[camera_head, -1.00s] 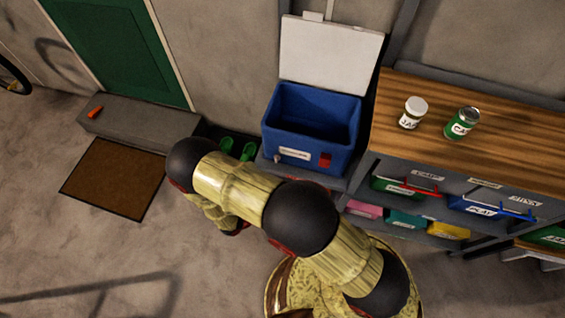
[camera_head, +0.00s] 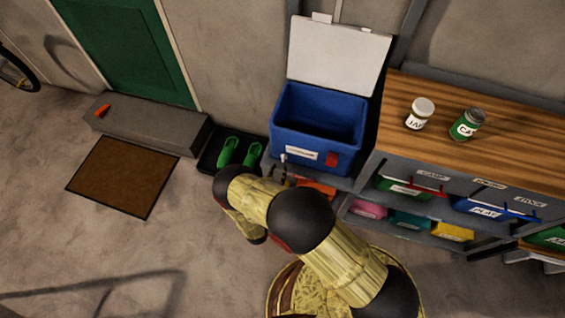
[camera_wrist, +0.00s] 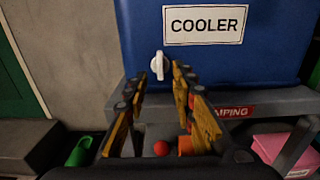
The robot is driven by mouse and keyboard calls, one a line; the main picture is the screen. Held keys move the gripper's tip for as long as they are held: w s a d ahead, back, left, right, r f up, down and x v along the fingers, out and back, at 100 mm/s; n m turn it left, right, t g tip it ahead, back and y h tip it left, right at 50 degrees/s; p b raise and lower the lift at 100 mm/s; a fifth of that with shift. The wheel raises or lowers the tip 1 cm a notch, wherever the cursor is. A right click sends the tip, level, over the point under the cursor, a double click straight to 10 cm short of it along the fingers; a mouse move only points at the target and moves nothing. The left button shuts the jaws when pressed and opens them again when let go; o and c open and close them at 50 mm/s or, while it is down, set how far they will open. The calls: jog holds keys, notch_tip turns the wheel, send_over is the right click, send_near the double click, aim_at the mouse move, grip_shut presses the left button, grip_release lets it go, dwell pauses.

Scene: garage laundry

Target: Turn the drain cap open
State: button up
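The blue cooler (camera_head: 318,120) stands on a grey shelf with its white lid (camera_head: 338,55) raised. The white drain cap (camera_wrist: 158,66) is low on the cooler's front, left of centre below the COOLER label, with its narrow grip roughly upright. It shows small in the head view (camera_head: 284,158). My gripper (camera_wrist: 159,82) is open and empty, facing the cooler front. In the wrist view its yellow-and-black fingers lie left and right of the cap, which appears just beyond the fingertips; I see no contact. In the head view my arm hides most of the gripper.
Green shoes (camera_head: 240,152) sit in a black tray left of the cooler. A wooden-topped bench (camera_head: 480,130) with two cans stands at right, with coloured bins below. A red ball (camera_wrist: 161,148) and an orange item (camera_wrist: 185,145) are below the cooler. The floor at left is open.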

aim_at(283, 160)
jog(key=shift+b+x, duration=0.35)
jog(key=shift+x, duration=2.2)
jog(key=c, duration=0.3)
grip_shut()
